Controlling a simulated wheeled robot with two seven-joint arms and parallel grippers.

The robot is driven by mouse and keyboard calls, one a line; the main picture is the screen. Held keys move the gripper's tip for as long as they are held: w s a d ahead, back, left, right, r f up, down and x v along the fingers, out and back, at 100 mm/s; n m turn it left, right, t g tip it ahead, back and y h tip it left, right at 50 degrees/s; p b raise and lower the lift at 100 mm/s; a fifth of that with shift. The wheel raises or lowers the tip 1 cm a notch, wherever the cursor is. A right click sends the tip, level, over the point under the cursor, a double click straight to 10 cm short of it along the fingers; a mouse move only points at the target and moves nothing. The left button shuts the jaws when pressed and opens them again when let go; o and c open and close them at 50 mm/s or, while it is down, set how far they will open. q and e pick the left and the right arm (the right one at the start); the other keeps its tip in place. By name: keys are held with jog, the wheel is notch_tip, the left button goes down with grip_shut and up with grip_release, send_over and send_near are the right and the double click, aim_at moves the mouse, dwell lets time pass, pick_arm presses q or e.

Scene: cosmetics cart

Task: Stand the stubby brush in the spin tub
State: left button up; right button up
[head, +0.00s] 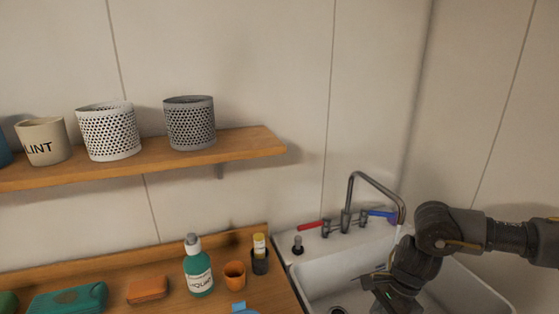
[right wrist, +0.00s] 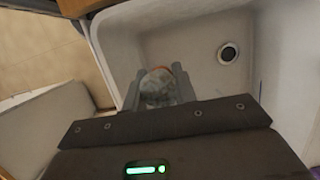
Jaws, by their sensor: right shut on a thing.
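My right gripper (head: 388,301) is low over the white sink at the right of the head view, its fingertips hard to make out. In the right wrist view my right gripper (right wrist: 163,82) is shut on a pale, rounded thing (right wrist: 156,82) with a trace of orange at its edge. The fingers hide most of it, and I cannot tell if it is the stubby brush. On the shelf stand a white perforated tub (head: 108,131) and a grey perforated tub (head: 189,123). No label shows which is the spin tub. My left gripper is not in view.
A beige LINT pot (head: 43,141) stands on the wooden shelf (head: 240,143). The sink (head: 459,284) has a curved tap (head: 351,196). On the counter are a teal bottle (head: 198,272), an orange cup (head: 235,275), a dark holder (head: 260,264) and an orange block (head: 147,289).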

notch_tip(320, 180, up, 6)
jog(key=s+a+n, duration=0.1)
jog(key=s+n, duration=0.1)
jog(key=n, duration=0.2)
jog(key=shift+s+r+g+h, duration=0.2)
jog(key=shift+s+g+h, duration=0.1)
jog(key=shift+s+g, duration=0.1)
